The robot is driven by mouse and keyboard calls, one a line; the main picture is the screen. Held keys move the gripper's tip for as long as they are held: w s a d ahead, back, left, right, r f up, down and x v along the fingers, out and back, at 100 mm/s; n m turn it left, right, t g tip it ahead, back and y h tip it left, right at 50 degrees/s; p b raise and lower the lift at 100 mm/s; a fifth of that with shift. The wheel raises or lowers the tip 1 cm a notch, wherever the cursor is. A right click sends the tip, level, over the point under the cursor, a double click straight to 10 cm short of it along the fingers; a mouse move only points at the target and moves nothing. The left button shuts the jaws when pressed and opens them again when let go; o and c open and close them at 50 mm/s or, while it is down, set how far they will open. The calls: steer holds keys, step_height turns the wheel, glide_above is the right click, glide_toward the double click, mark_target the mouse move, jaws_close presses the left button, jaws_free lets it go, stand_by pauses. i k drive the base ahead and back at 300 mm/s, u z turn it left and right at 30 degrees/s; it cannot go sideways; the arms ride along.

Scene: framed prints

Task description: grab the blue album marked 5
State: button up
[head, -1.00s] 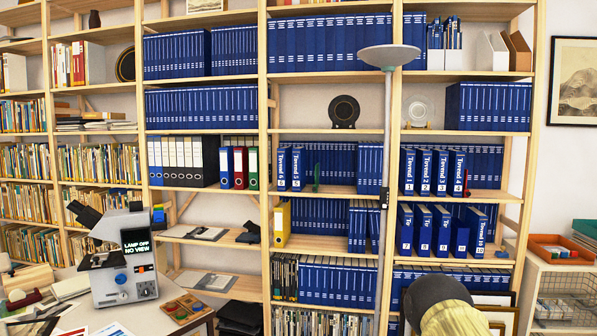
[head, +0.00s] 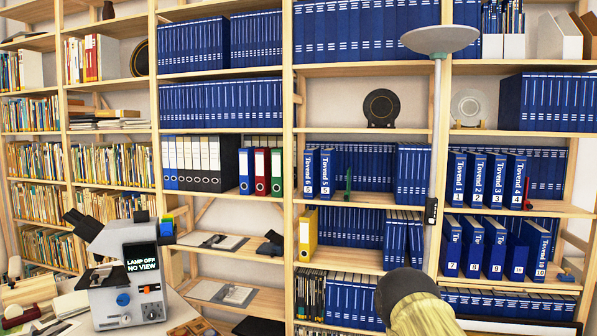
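Two blue albums stand side by side at the left end of a middle shelf, spines outward. The right one (head: 325,174) appears to be marked 5 and the left one (head: 309,174) appears to be marked 6, though the digits are small. A small green upright piece (head: 348,186) stands to their right, with a row of blue volumes (head: 372,160) behind. I cannot make out my gripper in the head view.
A floor lamp (head: 440,110) stands before the shelves, right of the albums. Albums marked 1 to 4 (head: 485,180) and 7 to 10 (head: 500,250) stand further right. A yellow binder (head: 307,236) is below. A microscope (head: 130,275) stands on a table at lower left.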

mark_target(327, 155)
steer(key=u, duration=0.15)
steer(key=i, duration=1.8)
steer(key=z, duration=0.5)
steer(key=i, duration=1)
steer(key=z, duration=0.3)
